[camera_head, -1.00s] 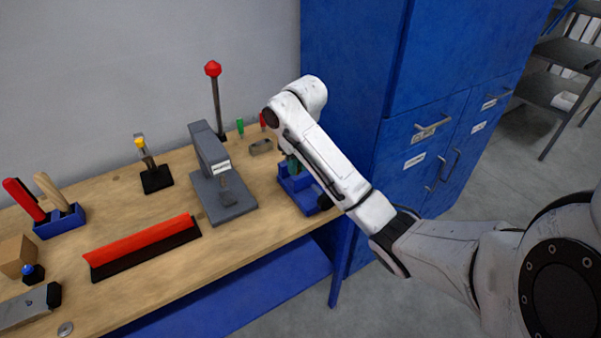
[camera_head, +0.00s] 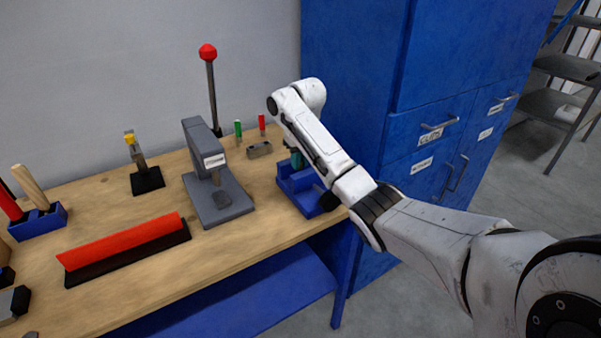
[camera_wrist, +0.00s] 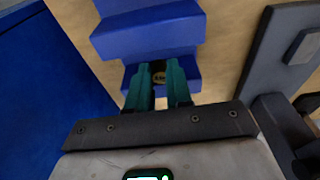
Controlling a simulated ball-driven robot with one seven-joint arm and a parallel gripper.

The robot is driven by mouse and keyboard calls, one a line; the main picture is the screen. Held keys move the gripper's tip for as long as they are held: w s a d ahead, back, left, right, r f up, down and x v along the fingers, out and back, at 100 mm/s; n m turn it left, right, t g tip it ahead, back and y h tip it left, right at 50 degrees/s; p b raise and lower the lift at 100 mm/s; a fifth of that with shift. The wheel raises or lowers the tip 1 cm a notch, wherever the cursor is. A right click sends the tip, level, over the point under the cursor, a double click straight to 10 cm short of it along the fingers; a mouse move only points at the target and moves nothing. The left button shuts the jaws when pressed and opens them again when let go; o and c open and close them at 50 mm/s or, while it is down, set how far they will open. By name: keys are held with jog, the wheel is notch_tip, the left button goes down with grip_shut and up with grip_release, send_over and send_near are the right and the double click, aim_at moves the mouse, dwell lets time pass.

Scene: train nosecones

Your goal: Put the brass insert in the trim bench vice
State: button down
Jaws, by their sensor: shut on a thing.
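The blue trim bench vice (camera_head: 303,199) stands at the right end of the wooden bench, partly hidden behind my arm. In the wrist view its blue blocks (camera_wrist: 150,38) lie ahead of and beneath my fingers. My gripper (camera_wrist: 159,72) has teal fingers, shut on the small round brass insert (camera_wrist: 159,77), which shows dark with a brass-toned face between the fingertips. The fingers are over the near blue block of the vice; I cannot tell whether the insert touches it. In the head view the teal fingertips (camera_head: 297,159) show just above the vice, and the insert is hidden.
A grey press (camera_head: 218,190) with a red-knobbed lever (camera_head: 209,70) behind it stands left of the vice. A small grey block (camera_head: 259,150) and green and red pegs are behind. A blue cabinet (camera_head: 440,130) closes off the right. A red-topped strip (camera_head: 125,240) lies at the front left.

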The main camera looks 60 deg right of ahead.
aim_at(301, 168)
jog(key=shift+w+d+f, duration=0.15)
jog(key=shift+d+f, duration=0.2)
jog(key=shift+f, duration=0.15)
jog(key=shift+f+p, duration=0.35)
jog(key=shift+f, duration=1.2)
jog(key=shift+f, duration=0.1)
jog(key=c, duration=1)
grip_release()
jog(key=shift+c, duration=0.2)
notch_tip(301, 168, up, 12)
jog(key=s, duration=0.1)
jog(key=shift+s+a+p, duration=0.25)
jog(key=shift+a+p, duration=0.05)
jog(key=shift+a, duration=0.15)
